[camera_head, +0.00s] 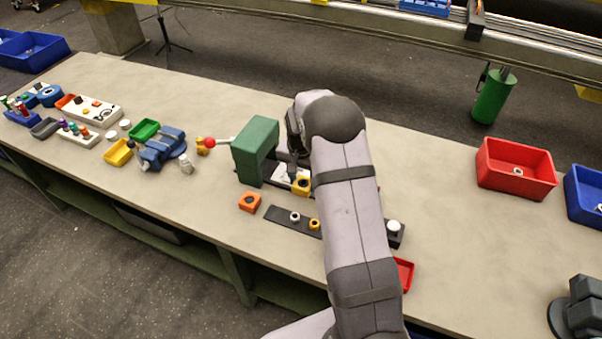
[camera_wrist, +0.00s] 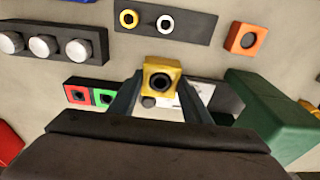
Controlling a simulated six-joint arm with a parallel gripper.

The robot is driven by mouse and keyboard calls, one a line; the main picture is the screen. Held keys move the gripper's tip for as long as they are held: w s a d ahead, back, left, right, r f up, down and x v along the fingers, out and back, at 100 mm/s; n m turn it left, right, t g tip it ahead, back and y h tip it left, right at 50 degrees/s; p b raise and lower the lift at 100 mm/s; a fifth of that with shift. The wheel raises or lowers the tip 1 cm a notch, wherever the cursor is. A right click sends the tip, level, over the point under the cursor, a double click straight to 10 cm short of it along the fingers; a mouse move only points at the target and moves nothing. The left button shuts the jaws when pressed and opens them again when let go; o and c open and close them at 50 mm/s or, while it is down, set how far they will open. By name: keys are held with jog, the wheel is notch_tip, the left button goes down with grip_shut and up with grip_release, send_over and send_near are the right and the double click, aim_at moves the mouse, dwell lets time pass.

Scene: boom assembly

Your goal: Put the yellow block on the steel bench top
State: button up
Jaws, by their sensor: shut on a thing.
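The yellow block (camera_head: 301,187), with a dark round hole in its face, is between the fingers of my gripper (camera_wrist: 161,88) in the wrist view, where it also shows (camera_wrist: 162,65). My gripper is shut on it. In the head view my arm hides most of the gripper, and the block is just right of the green press-like fixture. The pale bench top (camera_head: 460,200) spreads under everything. I cannot tell whether the block touches the surface below it.
The green fixture (camera_head: 256,150) with a red-knobbed lever stands close left. An orange block (camera_head: 250,202) and a dark strip (camera_head: 275,214) with rings lie in front. A red bin (camera_head: 515,168) is at right. The bench between arm and bin is clear.

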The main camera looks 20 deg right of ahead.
aim_at(303, 191)
jog(key=shift+s, duration=0.2)
jog(key=shift+f, duration=0.1)
jog(key=shift+f+b, duration=1.65)
jog(key=shift+f, duration=0.65)
jog(key=shift+f+b, duration=0.7)
jog(key=shift+f, duration=0.2)
dwell(0.7)
jog(key=shift+f, duration=0.35)
jog(key=shift+f+b, duration=0.3)
jog(key=shift+b, duration=0.15)
jog(key=o, duration=1.1)
